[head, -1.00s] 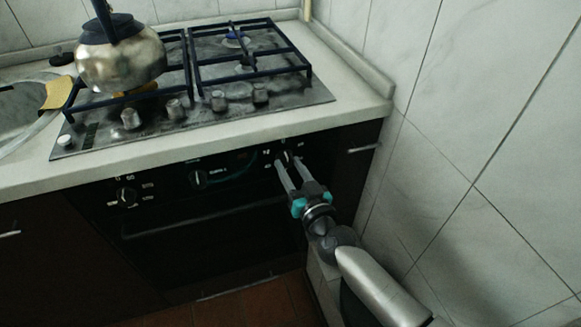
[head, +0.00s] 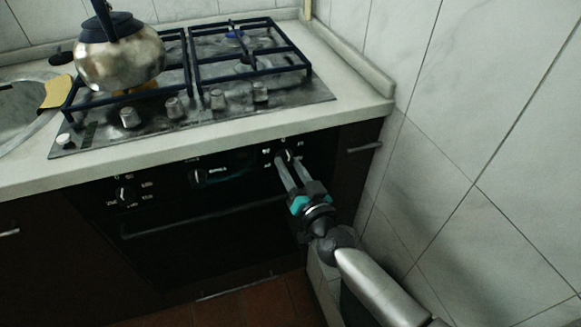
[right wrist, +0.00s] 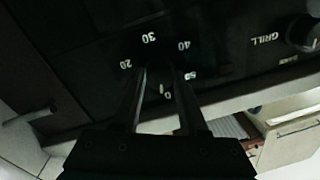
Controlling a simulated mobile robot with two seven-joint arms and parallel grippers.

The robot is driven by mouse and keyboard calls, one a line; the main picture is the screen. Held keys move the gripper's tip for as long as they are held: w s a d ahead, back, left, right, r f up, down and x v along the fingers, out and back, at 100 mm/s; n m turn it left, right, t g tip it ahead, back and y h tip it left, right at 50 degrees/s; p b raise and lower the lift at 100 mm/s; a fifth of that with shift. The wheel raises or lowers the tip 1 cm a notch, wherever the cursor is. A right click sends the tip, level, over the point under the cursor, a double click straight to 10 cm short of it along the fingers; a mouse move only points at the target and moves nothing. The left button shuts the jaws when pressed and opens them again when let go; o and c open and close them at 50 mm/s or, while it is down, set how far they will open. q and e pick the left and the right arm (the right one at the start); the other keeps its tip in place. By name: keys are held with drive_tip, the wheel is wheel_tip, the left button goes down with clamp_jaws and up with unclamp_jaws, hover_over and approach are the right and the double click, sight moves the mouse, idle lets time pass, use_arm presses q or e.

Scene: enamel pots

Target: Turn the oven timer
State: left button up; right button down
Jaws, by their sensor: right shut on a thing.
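The oven timer is the rightmost knob (head: 287,155) on the dark oven front, under the worktop's edge. My right gripper (head: 285,160) reaches it from the lower right, fingers pointing at the panel. In the right wrist view its two fingers (right wrist: 163,80) are shut on the dark knob, one on each side. White numbers 20, 30, 40 and 50 and a 0 ring the dial; a small white mark shows between the fingers near the 0. Much of the knob is hidden by the fingers. My left gripper is not in view.
Two other knobs, a middle one (head: 197,177) and a left one (head: 124,194), sit on the same panel. The oven handle (head: 200,216) runs below them. A metal kettle (head: 118,62) stands on the hob above. A tiled wall (head: 470,130) bounds the right side.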

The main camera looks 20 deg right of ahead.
drive_tip(key=m+b, duration=0.1)
drive_tip(key=m, duration=0.4)
drive_tip(key=shift+m, duration=0.4)
drive_tip(key=m, duration=0.3)
drive_tip(key=shift+a+h, duration=0.1)
drive_tip(key=shift+h, duration=0.3)
use_arm(q)
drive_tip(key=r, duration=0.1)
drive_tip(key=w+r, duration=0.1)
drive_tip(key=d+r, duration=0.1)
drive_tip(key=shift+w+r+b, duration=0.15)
drive_tip(key=shift+b, duration=0.15)
use_arm(e)
drive_tip(key=shift+m+t, duration=0.3)
drive_tip(key=shift+m, duration=0.4)
drive_tip(key=shift+c, duration=2.2)
unclamp_jaws()
drive_tip(key=shift+s, duration=0.1)
